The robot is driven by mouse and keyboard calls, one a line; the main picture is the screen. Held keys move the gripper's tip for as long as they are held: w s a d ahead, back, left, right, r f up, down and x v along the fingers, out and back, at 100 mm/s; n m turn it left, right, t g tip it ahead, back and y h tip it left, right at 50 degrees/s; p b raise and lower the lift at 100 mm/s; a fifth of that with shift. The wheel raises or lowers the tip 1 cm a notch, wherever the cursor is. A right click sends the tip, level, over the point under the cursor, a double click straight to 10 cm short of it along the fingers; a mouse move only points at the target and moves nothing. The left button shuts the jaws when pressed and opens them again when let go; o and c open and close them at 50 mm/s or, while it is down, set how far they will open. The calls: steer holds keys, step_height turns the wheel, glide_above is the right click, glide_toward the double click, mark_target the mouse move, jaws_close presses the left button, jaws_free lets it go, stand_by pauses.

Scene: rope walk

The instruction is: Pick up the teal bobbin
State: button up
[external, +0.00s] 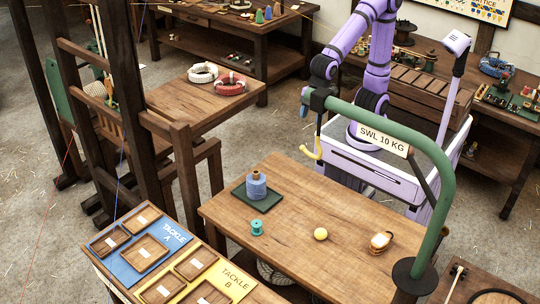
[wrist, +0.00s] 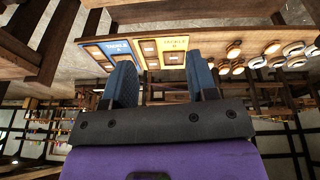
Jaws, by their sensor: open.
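The teal bobbin (external: 257,228) stands upright on the wooden table (external: 300,262) in the external view, just in front of a dark green mat with a larger blue spool (external: 256,186). I cannot make it out in the wrist view. My gripper (external: 305,96) is high above the table's far side, well up and to the right of the bobbin, partly hidden by the crane's boom end. In the wrist view my gripper (wrist: 162,82) has its two blue fingers spread wide with nothing between them.
A green crane (external: 440,170) arches over the table, its yellow hook (external: 312,152) hanging near my gripper. Tackle boards (external: 140,247) stand at the front left.

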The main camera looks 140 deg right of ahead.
steer(key=w+d+f, duration=0.2)
steer(key=w+f, duration=0.4)
steer(key=w, duration=0.1)
steer(key=n+g, duration=0.1)
steer(key=g, duration=0.2)
glide_above(256, 223)
step_height(256, 223, down, 29)
step_height(256, 223, down, 11)
steer(key=shift+f, duration=0.1)
steer(key=shift+c, duration=0.5)
steer(key=c, duration=0.4)
